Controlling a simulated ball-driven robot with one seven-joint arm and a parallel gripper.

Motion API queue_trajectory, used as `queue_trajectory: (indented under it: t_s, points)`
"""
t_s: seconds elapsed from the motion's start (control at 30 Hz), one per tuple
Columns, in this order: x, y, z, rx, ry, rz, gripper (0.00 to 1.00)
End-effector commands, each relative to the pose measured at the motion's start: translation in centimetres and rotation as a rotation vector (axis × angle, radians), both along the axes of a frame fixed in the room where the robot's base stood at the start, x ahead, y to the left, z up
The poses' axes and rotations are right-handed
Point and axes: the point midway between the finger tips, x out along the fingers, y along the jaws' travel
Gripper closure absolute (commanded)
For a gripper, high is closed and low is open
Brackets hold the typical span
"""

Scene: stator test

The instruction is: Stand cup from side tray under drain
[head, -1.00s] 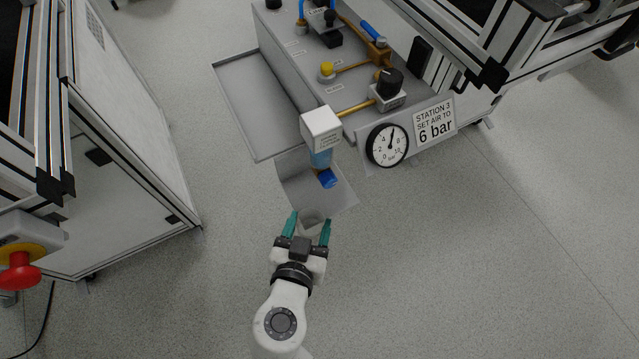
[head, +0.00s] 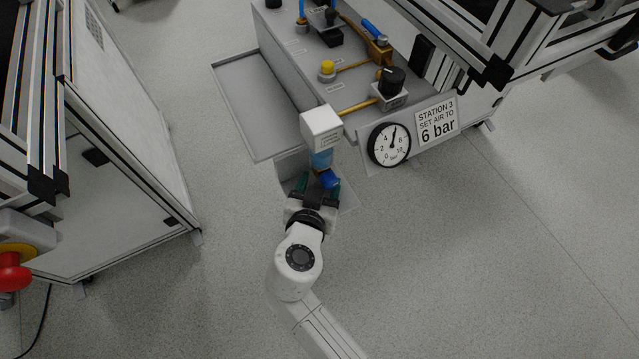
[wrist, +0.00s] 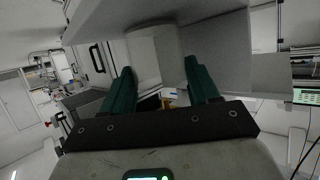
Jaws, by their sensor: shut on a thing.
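The filter unit with a white top (head: 321,127) and blue bowl (head: 320,158) has a blue drain (head: 328,179) at its bottom. A grey bracket shelf (head: 346,200) lies below it. My gripper (head: 319,186) is over the shelf, with its teal fingers on either side of the blue drain in the head view. In the wrist view my gripper (wrist: 161,84) is shut on a pale grey cup (wrist: 155,55) between the fingers. In the head view the cup is hidden under the drain and gripper. I cannot tell whether it touches the shelf.
The grey side tray (head: 235,100) left of the station looks empty. A pressure gauge (head: 389,144) and a sign (head: 436,122) stand right of the filter. A frame cabinet (head: 120,190) is at the left. Open floor lies in front.

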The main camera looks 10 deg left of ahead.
Motion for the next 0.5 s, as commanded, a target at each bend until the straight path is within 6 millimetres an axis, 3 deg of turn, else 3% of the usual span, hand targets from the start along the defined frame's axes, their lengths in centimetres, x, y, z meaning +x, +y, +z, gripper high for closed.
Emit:
queue_trajectory:
  t_s: [0.17, 0.2, 0.43, 0.5]
  points:
    - [-0.02, 0.0, -0.41, 0.0, 0.0, 0.0, 0.74]
    - [-0.02, -0.01, -0.26, 0.0, 0.0, 0.0, 0.37]
    - [-0.03, -0.01, -0.24, 0.0, 0.0, 0.0, 0.15]
    - [-0.03, -0.01, -0.24, 0.0, 0.0, 0.0, 0.15]
